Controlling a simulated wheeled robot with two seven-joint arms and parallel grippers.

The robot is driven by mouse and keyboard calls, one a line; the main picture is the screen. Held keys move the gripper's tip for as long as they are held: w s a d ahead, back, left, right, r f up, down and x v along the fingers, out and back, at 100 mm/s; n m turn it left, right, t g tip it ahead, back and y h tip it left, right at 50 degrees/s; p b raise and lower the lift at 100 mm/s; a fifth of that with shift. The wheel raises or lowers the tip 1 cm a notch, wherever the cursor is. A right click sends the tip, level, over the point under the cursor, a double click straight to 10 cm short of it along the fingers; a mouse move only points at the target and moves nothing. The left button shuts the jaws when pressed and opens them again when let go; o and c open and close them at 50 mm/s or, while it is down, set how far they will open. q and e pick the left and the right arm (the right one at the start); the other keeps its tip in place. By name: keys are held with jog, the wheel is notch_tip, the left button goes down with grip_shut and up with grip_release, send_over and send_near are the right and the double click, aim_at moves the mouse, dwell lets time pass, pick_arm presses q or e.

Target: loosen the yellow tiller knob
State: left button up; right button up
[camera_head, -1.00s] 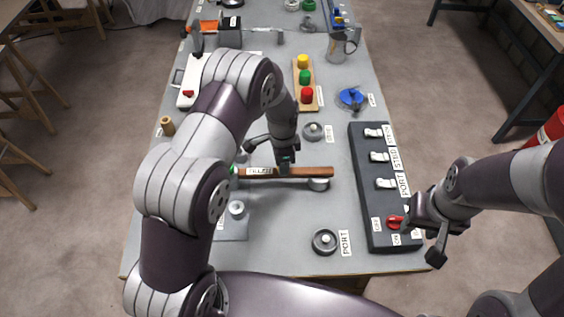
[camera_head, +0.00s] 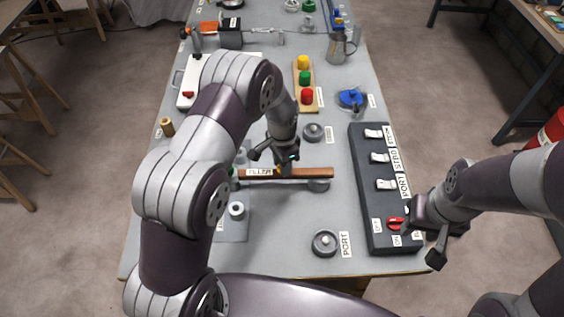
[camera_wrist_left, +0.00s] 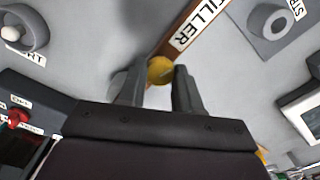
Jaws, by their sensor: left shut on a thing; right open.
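The yellow tiller knob (camera_wrist_left: 160,70) sits on the brown wooden tiller bar (camera_wrist_left: 186,26), beside its TILLER label. In the head view the tiller bar (camera_head: 315,173) lies crosswise over the bench, and a little yellow of the knob (camera_head: 281,170) shows under the gripper. My left gripper (camera_wrist_left: 160,84) is shut on the knob, one finger on each side of it. In the head view my left gripper (camera_head: 283,164) points down at the bar. My right gripper (camera_head: 424,240) is open and empty, low at the right, close to the switch panel's red switch.
A dark switch panel (camera_head: 366,217) with white switches and a red switch (camera_head: 394,223) stands at the right. A grey round fitting marked PORT (camera_head: 325,242) lies in front. Red, green and yellow buttons (camera_head: 305,79), a blue-topped fitting (camera_head: 350,97) and a metal jug (camera_head: 337,49) stand behind.

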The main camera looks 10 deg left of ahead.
pick_arm(q)
jog(key=shift+w+r, duration=0.1)
jog(key=o, duration=1)
jog(key=shift+o, duration=0.2)
notch_tip(320, 180, up, 13)
jog(key=b, duration=0.2)
jog(key=shift+f, duration=0.2)
